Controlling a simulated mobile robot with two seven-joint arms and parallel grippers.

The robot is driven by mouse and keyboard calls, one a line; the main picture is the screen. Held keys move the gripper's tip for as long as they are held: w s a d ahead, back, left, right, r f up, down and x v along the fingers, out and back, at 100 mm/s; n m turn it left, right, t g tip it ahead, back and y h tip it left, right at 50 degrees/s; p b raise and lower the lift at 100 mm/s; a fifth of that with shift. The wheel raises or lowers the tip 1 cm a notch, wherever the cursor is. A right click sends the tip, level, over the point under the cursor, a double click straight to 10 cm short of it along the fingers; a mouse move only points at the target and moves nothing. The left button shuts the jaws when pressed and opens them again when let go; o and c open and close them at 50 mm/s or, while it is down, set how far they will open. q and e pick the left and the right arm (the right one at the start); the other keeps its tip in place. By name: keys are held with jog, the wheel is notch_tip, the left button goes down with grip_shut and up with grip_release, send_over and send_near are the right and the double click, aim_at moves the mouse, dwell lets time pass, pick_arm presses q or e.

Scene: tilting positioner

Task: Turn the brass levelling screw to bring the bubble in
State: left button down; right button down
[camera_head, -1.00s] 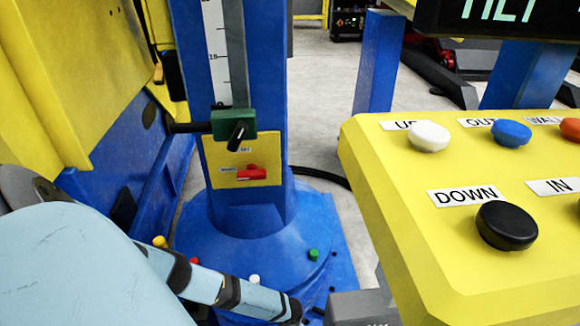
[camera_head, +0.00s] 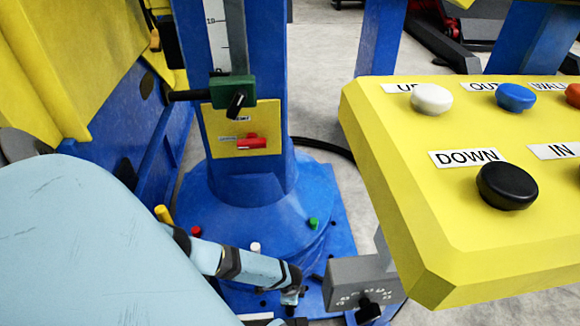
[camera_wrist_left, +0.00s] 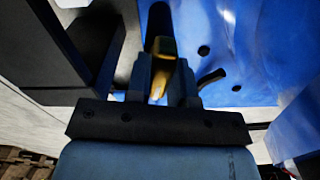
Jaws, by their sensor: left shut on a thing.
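The brass levelling screw (camera_wrist_left: 161,72) shows in the left wrist view as a yellow-brass piece between my two fingers. My left gripper (camera_wrist_left: 163,92) is shut on it. In the head view my left arm comes in from the left, and my left gripper (camera_head: 290,300) is low beside the blue round base, where the screw itself is hidden. The bubble is not visible in either view. My right gripper is not in view.
A blue column (camera_head: 250,175) carries a green clamp (camera_head: 232,91) and a red lever (camera_head: 250,142). A yellow button panel (camera_head: 420,215) fills the right side. A grey box with dial markings (camera_head: 350,272) stands right of my gripper. Blue floor plate (camera_wrist_left: 222,50) has dark holes.

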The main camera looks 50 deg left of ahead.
pick_arm(q)
jog(key=shift+m, duration=0.7)
jog(key=c, duration=1)
grip_release()
jog(key=shift+r, duration=0.1)
